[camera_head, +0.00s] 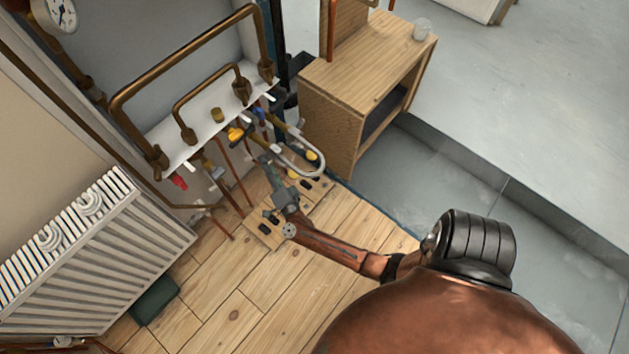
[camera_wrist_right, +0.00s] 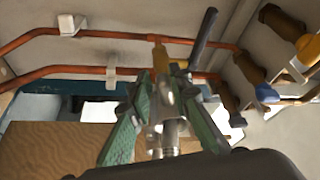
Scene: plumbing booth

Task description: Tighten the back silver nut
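My right gripper (camera_head: 268,165) reaches up to the pipework under the white shelf in the head view. In the right wrist view its green-padded fingers (camera_wrist_right: 166,84) stand on either side of a silver fitting (camera_wrist_right: 170,110), with a brass-coloured pipe piece (camera_wrist_right: 160,56) beyond it. The fingertips are very near the silver part, but I cannot tell whether they press on it. In the head view, the silver nuts are too small and too covered by my gripper to pick out. My left gripper is not in view.
A white shelf (camera_head: 185,137) carries brown pipes; valves with a yellow handle (camera_head: 236,133) and a blue handle (camera_head: 258,112) hang along its edge. A curved grey pipe (camera_head: 313,167) is just right of my gripper. A wooden cabinet (camera_head: 335,115) stands right, a radiator (camera_head: 85,255) left.

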